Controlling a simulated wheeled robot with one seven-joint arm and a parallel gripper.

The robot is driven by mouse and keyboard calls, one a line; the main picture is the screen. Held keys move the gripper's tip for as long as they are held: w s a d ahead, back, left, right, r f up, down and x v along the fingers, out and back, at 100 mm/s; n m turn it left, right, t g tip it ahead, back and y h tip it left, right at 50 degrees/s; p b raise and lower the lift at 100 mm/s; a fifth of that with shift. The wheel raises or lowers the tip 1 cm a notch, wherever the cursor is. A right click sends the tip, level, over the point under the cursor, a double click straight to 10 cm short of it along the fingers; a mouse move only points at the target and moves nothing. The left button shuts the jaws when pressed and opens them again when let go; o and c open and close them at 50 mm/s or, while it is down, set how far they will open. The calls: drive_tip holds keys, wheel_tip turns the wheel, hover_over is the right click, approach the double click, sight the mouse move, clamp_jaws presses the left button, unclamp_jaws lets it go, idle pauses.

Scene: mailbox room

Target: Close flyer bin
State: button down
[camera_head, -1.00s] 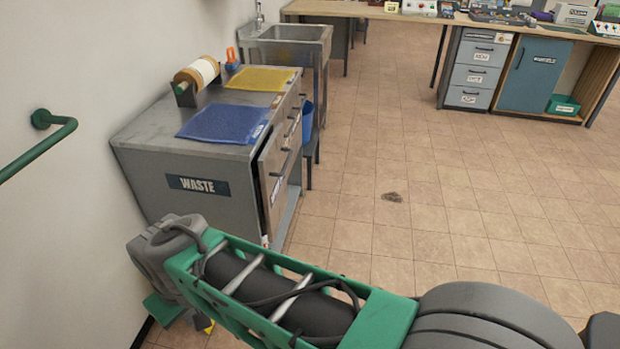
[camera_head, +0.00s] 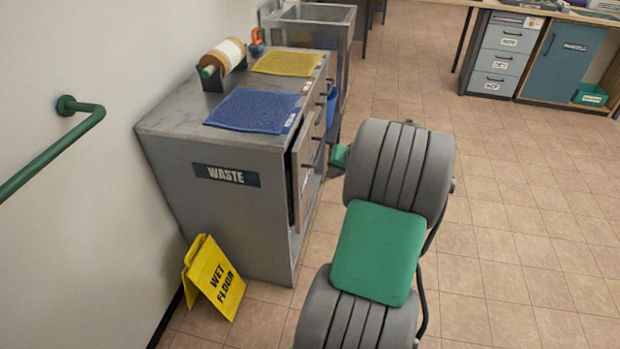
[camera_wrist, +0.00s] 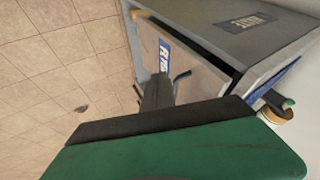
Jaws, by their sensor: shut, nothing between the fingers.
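The flyer bin's grey front panel (camera_head: 304,170) is on the right-hand face of the grey WASTE cabinet (camera_head: 215,215). It stands ajar, leaning out at the top with a dark gap behind it. The panel (camera_wrist: 188,58) also shows in the wrist view, with a partly hidden blue-and-white label and a dark handle. My gripper (camera_wrist: 157,85) is shut and empty in front of the panel's outer face, overlapping the label. I cannot tell whether it touches. In the head view my arm hides most of the gripper.
A yellow wet floor sign (camera_head: 213,277) stands against the cabinet's near side. A blue mat (camera_head: 252,110), a yellow mat (camera_head: 287,63) and a tape roll (camera_head: 224,58) sit on top. A green wall rail (camera_head: 60,145) is at left. The floor at right is clear.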

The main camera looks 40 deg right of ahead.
approach(301, 183)
wheel_tip(301, 183, down, 4)
drive_tip(key=d, duration=0.3)
drive_tip(key=w+a, duration=0.2)
drive_tip(key=shift+w+a+r+b, duration=0.1)
drive_tip(key=shift+w+a+b, duration=0.25)
drive_tip(key=shift+w+b, duration=0.05)
